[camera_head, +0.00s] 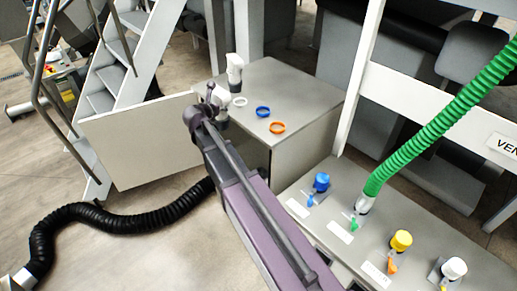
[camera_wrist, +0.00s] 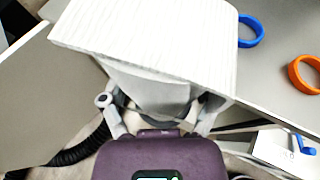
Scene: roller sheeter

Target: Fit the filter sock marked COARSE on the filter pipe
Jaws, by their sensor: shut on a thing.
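My gripper (camera_head: 212,102) is above the grey cabinet (camera_head: 305,88), near its left edge. It is shut on a white, ribbed filter sock (camera_wrist: 150,45), which fills the upper middle of the wrist view. The finger links of my gripper (camera_wrist: 160,108) lie on both sides of the sock's narrower lower part. In the head view the held sock is small and partly hidden by my gripper. No COARSE marking is readable on either, and I cannot make out the filter pipe.
White (camera_head: 239,101), blue (camera_head: 263,111) and orange (camera_head: 277,127) rings lie on the cabinet. A panel at right holds blue, yellow and white capped ports and a green hose (camera_head: 430,125). A black hose (camera_head: 120,215) lies on the floor. Steps (camera_head: 120,60) stand at left.

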